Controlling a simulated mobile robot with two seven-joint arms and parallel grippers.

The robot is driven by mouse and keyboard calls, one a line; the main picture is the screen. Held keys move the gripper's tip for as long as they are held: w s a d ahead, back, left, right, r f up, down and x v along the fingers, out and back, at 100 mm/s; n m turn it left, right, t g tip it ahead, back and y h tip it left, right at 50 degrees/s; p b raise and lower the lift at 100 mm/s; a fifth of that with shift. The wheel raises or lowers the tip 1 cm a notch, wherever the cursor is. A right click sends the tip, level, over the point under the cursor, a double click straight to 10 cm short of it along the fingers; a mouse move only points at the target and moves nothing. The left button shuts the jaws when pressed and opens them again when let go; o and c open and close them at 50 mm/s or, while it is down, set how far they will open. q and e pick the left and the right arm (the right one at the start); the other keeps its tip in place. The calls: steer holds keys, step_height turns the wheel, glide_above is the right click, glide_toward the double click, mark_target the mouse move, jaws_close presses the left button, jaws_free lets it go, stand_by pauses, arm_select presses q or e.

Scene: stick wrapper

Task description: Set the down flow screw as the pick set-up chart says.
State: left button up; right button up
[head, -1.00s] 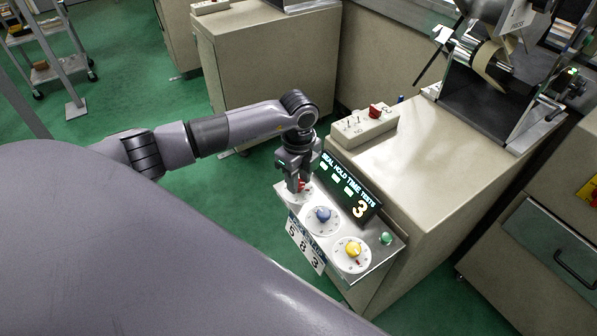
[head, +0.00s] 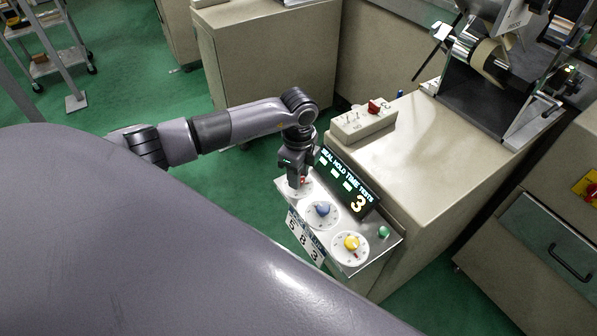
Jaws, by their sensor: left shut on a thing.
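My left gripper (head: 299,182) points down over the far-left dial of a small sloping panel (head: 352,266). It is shut on the red knob (head: 302,181), which is mostly hidden by the fingers. A blue knob (head: 322,208) and a yellow knob (head: 351,243) stand on white dials nearer the front. A white card (head: 305,237) on the panel's front edge reads 5, 8, 3. I see nothing marked as a down flow screw or a pick set-up chart. My right gripper is not in view.
A black display (head: 347,184) reads SEAL HOLD TIME TESTS and 3. A green button (head: 383,232) is at the panel's right. A switch box (head: 363,124) sits on the beige cabinet (head: 440,150), with a machine behind.

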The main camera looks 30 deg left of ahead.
arm_select(q)
steer(key=o, duration=1)
steer(key=shift+o, duration=0.2)
steer(key=shift+r, duration=0.1)
step_height(320, 180, up, 7)
steer(key=shift+a+r, duration=0.1)
